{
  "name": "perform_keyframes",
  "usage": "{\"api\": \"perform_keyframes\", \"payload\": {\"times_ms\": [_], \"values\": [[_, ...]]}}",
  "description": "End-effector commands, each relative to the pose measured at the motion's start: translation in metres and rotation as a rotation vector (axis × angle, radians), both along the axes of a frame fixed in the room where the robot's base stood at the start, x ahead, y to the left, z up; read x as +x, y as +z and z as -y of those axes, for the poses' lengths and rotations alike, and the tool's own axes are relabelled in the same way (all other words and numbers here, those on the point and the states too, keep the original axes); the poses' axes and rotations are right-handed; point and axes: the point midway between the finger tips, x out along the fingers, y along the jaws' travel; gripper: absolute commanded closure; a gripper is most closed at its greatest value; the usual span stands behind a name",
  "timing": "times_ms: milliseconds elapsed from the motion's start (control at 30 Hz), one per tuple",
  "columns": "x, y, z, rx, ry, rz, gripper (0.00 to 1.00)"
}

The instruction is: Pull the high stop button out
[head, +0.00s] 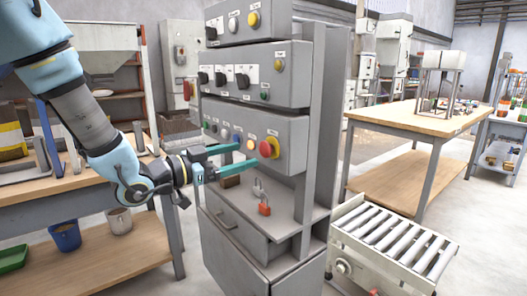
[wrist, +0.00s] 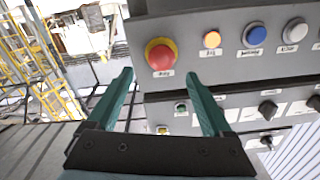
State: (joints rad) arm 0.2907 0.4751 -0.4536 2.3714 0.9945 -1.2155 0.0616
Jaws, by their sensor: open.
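A red mushroom button (head: 268,147) on a yellow collar sits at the right end of the lowest control box (head: 292,140). It is the only red mushroom button I see; its label is too small to read. The wrist view shows the red button (wrist: 160,54) just beyond the fingertips, roughly centred between them. My gripper (head: 247,155) is open, its teal fingers pointing at this box from the left. The gripper in the wrist view (wrist: 160,76) is empty. Whether either fingertip touches the box is unclear.
Smaller orange (wrist: 212,40), blue (wrist: 257,34) and white (wrist: 295,31) buttons share the box. A middle box (head: 260,85) and a top box stand above it. A roller conveyor (head: 395,240) stands right.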

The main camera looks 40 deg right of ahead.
Motion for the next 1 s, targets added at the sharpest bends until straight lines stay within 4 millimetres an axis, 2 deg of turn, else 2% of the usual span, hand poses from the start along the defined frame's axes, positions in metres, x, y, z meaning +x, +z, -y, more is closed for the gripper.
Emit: {"api": "perform_keyframes", "payload": {"times_ms": [100, 333, 500, 767, 833, 1000], "values": [[-0.003, 0.001, 0.024, 0.000, -0.004, -0.002, 0.15], [-0.004, 0.001, 0.058, 0.000, -0.001, 0.000, 0.15], [-0.004, 0.000, 0.068, 0.002, 0.001, -0.001, 0.15], [-0.004, 0.000, 0.070, 0.002, 0.002, 0.000, 0.15], [-0.004, 0.000, 0.070, 0.002, 0.002, 0.000, 0.20], [-0.004, 0.000, 0.069, 0.002, 0.002, 0.000, 0.39]]}}
